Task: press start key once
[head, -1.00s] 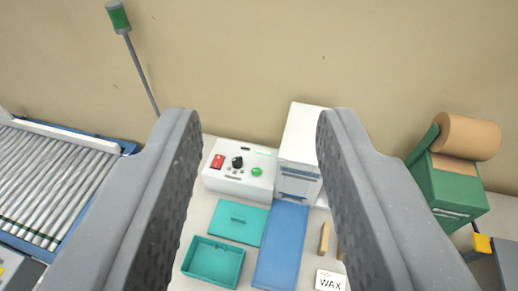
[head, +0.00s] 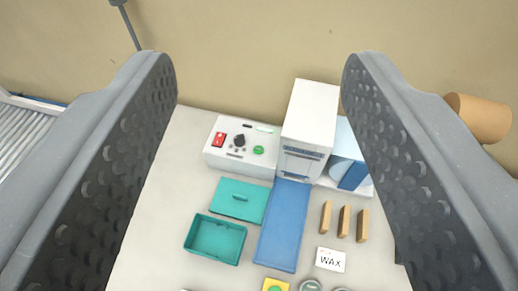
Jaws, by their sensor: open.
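A white control box (head: 232,161) stands at the back of the bench, left of a tall white machine. On its sloped face are a red rocker switch (head: 220,139), a black knob (head: 239,139) and a green round key (head: 258,150). Whether the green key is marked as start is too small to read. My gripper (head: 258,60) is open, with one grey finger at each side of the view. Nothing is between the fingers, and they look apart from the box.
The tall white machine (head: 312,110) has a blue mat (head: 281,225) in front. A teal lid (head: 238,199) and teal tray (head: 215,240) lie left of it. Several wooden blocks (head: 344,221) and a WAX card (head: 330,260) lie right. A paper roll (head: 480,117) is far right.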

